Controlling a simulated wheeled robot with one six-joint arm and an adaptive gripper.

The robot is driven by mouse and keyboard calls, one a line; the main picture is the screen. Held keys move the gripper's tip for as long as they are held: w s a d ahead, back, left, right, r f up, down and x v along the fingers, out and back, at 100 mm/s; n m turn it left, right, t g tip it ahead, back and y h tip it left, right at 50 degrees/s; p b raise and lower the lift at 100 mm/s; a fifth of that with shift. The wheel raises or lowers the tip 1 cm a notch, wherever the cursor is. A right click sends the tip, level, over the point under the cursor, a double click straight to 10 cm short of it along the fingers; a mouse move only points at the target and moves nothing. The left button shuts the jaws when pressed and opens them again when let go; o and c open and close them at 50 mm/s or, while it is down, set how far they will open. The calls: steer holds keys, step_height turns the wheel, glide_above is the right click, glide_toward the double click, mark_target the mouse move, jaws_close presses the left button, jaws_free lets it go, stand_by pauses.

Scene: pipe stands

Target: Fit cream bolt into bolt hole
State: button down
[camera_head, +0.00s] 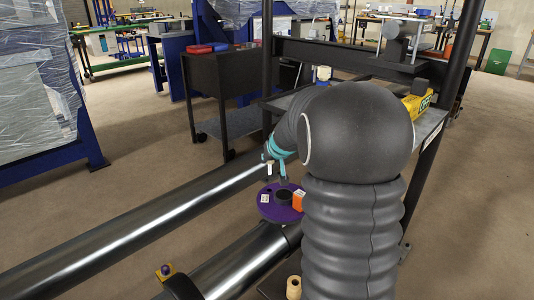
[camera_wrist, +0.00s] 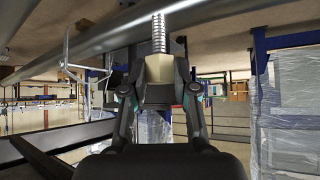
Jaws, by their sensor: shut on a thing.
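In the wrist view my gripper (camera_wrist: 160,75) is shut on the cream bolt (camera_wrist: 158,71). Its cream head sits between the fingers, and its silver threaded shank (camera_wrist: 159,33) points up the picture, towards a grey pipe (camera_wrist: 110,38). In the head view my gripper (camera_head: 271,161), with teal parts, is small and partly hidden by my arm. It is above a purple round flange (camera_head: 270,212) at the end of a lower pipe. The flange bears a dark round piece in its middle and a white label. I cannot make out the bolt hole in either view.
An orange block (camera_head: 298,201) is at the flange's right edge. Two long metal pipes (camera_head: 130,238) run along the left. A cream cylinder (camera_head: 293,287) stands at bottom centre. A black cart (camera_head: 222,90) and a rack with a yellow box (camera_head: 417,104) are behind.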

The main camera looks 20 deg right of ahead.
steer(key=shift+w, duration=0.1)
stand_by(0.3)
steer(key=shift+s+f, duration=0.1)
steer(key=shift+s, duration=0.1)
steer(key=shift+f+b, duration=1.3)
steer(key=shift+f, duration=1.4)
steer(key=shift+p, duration=0.9)
steer(key=shift+f+b, duration=2.1)
steer(key=shift+f, duration=0.8)
steer(key=c, duration=0.8)
jaws_free()
